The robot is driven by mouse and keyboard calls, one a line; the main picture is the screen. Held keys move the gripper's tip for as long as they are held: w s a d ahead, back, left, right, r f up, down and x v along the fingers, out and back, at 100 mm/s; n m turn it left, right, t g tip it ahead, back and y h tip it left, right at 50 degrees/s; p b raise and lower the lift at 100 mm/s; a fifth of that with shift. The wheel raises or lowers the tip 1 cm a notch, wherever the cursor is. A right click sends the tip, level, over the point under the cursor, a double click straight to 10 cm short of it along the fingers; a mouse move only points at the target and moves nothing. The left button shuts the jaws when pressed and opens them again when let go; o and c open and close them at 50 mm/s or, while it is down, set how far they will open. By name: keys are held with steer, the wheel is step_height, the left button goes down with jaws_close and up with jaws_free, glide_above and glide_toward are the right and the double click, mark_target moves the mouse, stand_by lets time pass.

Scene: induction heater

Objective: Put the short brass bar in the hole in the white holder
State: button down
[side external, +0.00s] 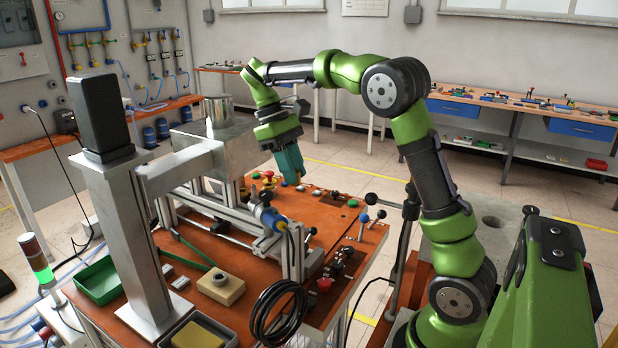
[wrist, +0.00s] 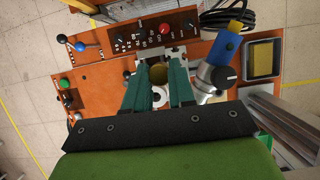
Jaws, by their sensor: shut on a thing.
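My gripper (wrist: 157,84) shows in the wrist view as two teal fingers, with a round brass-coloured end between the tips that looks like the short brass bar (wrist: 158,73). The fingers are closed on it. A white round part (wrist: 159,97), perhaps the white holder, shows between the fingers just below the brass in the picture; its hole cannot be made out. In the side external view my gripper (side external: 292,182) points down over the orange bench, near the control knobs. The bar and holder cannot be made out there.
A blue and yellow cylinder (side external: 268,216) is mounted close to my gripper. Knobs and ball-topped levers (side external: 364,218) stand along the orange bench. A coil of black cable (side external: 277,312), a tan block (side external: 221,289) and a green tray (side external: 100,281) lie nearer the camera.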

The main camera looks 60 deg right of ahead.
steer(key=s+d+f+n+h, duration=0.3)
steer(key=s+d+f+n, duration=0.2)
steer(key=d+f+n, duration=0.55)
steer(key=d+f+n+t, duration=0.1)
steer(key=f+n, duration=0.1)
steer(key=f, duration=0.1)
steer(key=w+d+f+n+t+h, duration=0.1)
steer(key=f+n+t, duration=0.1)
steer(key=f+n, duration=0.1)
steer(key=w+d+f+n+t, duration=0.1)
steer(key=d+f+n, duration=0.1)
steer(key=f, duration=0.2)
steer(key=shift+w+d+f+n+h, duration=0.1)
steer(key=shift+w+n+h, duration=0.1)
steer(key=shift+n+h, duration=0.1)
steer(key=w+d, duration=0.3)
steer(key=w, duration=0.1)
steer(key=w+d+f, duration=0.1)
steer(key=w+d, duration=0.2)
steer(key=w, duration=0.1)
steer(key=w+d, duration=0.3)
steer(key=w, duration=0.1)
steer(key=shift+w+f, duration=0.2)
steer(key=shift+w+d+f, duration=0.1)
steer(key=shift+f, duration=1.65)
